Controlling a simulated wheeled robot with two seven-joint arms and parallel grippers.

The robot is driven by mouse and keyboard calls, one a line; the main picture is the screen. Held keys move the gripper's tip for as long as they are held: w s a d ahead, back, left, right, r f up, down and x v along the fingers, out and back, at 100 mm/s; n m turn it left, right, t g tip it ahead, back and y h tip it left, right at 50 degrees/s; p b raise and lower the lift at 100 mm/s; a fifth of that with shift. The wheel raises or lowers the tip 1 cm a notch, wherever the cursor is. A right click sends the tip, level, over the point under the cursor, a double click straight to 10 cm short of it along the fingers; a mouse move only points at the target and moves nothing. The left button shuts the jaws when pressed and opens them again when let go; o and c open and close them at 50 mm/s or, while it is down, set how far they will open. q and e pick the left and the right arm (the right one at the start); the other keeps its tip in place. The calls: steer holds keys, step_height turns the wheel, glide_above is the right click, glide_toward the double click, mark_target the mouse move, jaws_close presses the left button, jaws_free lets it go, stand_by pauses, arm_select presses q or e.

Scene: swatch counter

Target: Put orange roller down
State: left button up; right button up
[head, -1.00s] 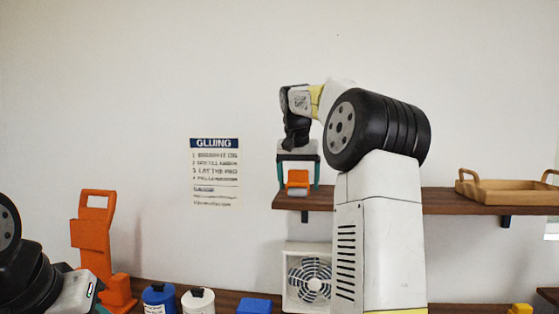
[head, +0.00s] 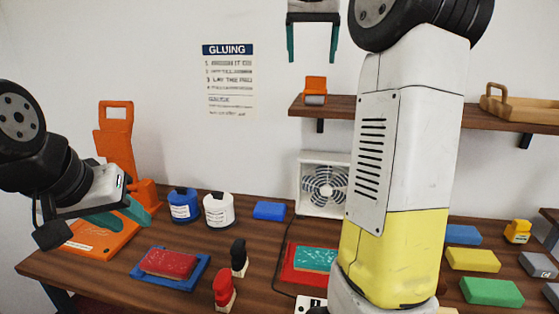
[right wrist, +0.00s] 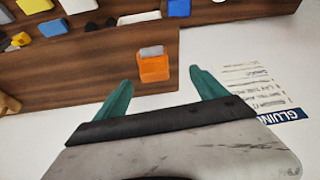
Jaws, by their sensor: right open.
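The orange roller (head: 316,85) rests on the wooden wall shelf (head: 340,107), near its left end, with a grey part low on its front. It also shows in the right wrist view (right wrist: 153,69), between and beyond the fingertips. My right gripper (head: 312,58) is open and empty above the roller, its teal fingers pointing down and clear of it. My left gripper (head: 128,218) is at the left over the counter, in front of an orange press-like stand (head: 117,145). Its teal fingers look apart with nothing between them.
A wooden tray (head: 520,108) sits on the shelf at right. On the counter stand a blue jar (head: 183,205), a white jar (head: 219,210), a fan (head: 325,184), two stamps (head: 223,288), a red pad (head: 168,264) and several coloured blocks. My right arm hides part of the counter.

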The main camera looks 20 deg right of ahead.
steer(key=s+a+f+n+y, duration=0.1)
steer(key=s+a+f, duration=0.3)
steer(key=s+f, duration=0.4)
steer(key=s+a+f+n+t+y, duration=0.1)
steer(key=s+a+f, duration=0.3)
steer(key=s+f, duration=0.4)
steer(key=s+a+f+n+y, duration=0.2)
steer(key=s+a+f, duration=0.2)
steer(key=s+f, duration=0.4)
steer(key=shift+s+a+n+t, duration=0.3)
steer(key=shift+s+n+t, duration=0.1)
steer(key=shift+s, duration=0.15)
steer(key=shift+o, duration=0.4)
